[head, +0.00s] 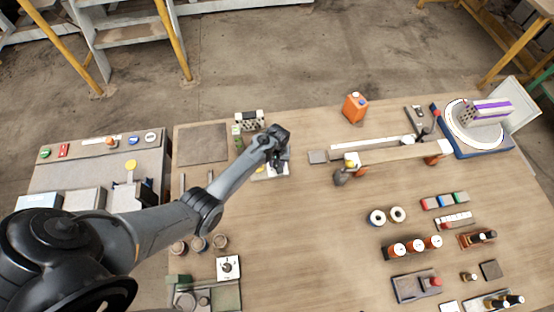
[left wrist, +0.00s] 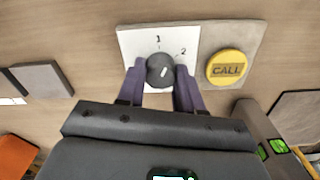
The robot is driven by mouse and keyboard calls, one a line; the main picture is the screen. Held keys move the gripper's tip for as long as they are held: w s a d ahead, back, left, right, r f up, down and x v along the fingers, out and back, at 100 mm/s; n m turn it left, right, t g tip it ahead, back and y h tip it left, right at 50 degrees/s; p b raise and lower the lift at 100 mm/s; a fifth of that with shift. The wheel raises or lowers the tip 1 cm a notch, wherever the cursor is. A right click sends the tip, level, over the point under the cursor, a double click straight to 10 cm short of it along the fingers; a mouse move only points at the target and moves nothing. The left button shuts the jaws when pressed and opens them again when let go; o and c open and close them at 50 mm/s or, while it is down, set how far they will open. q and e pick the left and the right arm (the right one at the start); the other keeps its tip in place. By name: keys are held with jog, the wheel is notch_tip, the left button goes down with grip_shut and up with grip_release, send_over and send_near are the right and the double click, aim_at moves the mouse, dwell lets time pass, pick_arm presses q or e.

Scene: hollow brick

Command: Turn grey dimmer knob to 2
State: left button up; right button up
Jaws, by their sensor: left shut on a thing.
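The grey dimmer knob (left wrist: 158,66) is round and sits on a white plate (left wrist: 128,42) marked 1 and 2 in the left wrist view. A short white mark on the knob tilts slightly right of upright, roughly between the 1 and the 2. My left gripper (left wrist: 161,76) is shut on the knob, with one purple finger on each side. In the head view my left gripper (head: 280,158) is over the far left part of the table and hides the knob. My right gripper is not in view.
A yellow CALL button (left wrist: 229,67) is close to the right of the knob. A grey square block (left wrist: 44,80) lies to its left. In the head view, another white dial plate (head: 228,267) is nearer. An orange canister (head: 355,107) stands at the back; the table middle is clear.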

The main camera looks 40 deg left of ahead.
pick_arm(q)
jog(key=m+p, duration=0.1)
jog(key=m, duration=0.2)
jog(key=shift+r+m, duration=0.1)
jog(key=shift+m, duration=0.2)
jog(key=shift+m+p, duration=0.55)
jog(key=shift+m, duration=0.95)
jog(key=o, duration=1)
jog(key=shift+o, duration=0.2)
jog(key=shift+r, duration=0.35)
notch_tip(320, 180, up, 10)
jog(key=p, duration=0.2)
jog(key=shift+p, duration=0.4)
